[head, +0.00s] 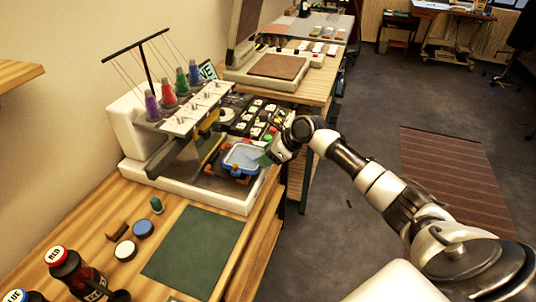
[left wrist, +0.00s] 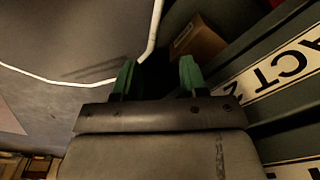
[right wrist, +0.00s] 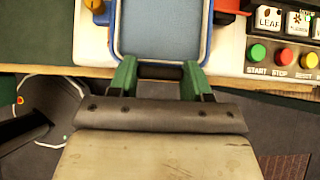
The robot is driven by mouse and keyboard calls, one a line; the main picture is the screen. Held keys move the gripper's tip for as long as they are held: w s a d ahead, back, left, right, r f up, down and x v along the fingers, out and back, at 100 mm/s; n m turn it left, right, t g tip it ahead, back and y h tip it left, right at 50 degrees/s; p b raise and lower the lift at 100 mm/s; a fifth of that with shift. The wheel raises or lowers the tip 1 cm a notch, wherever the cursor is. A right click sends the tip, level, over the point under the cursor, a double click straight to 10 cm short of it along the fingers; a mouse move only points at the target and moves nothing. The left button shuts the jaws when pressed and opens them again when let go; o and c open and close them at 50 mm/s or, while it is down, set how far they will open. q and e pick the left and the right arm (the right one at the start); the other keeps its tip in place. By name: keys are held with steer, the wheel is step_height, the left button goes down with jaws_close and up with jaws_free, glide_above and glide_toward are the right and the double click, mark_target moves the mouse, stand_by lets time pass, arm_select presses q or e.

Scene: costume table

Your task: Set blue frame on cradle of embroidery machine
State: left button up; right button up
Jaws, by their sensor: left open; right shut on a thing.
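The blue frame (head: 226,160), with a grey-blue panel inside, is over the bed of the white embroidery machine (head: 190,190). My right gripper (head: 268,159) is at its right side. In the right wrist view the right gripper (right wrist: 160,74) has green fingers on either side of a dark bar at the edge of the blue frame (right wrist: 114,30). Dark and orange parts of the cradle (head: 236,179) show at the frame's near edge. I cannot tell whether the frame touches the cradle. My left gripper (left wrist: 158,78) is open and empty, outside the head view.
Thread spools (head: 168,94) stand on the machine behind the frame. Start and stop buttons (right wrist: 258,53) are right of the frame. A green mat (head: 195,246), small discs and bottles (head: 75,270) are on the near table.

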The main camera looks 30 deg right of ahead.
steer(key=shift+r, duration=0.1)
steer(key=shift+p, duration=0.9)
steer(key=shift+p, duration=0.8)
steer(key=shift+w, duration=0.1)
steer(key=shift+w+a+f+p, duration=0.2)
steer(key=shift+w+a+p, duration=0.1)
steer(key=shift+w+a, duration=0.4)
steer(key=shift+w+a+f, duration=0.3)
steer(key=shift+w+a, duration=0.2)
steer(key=shift+w, duration=0.25)
steer(key=shift+p, duration=1.25)
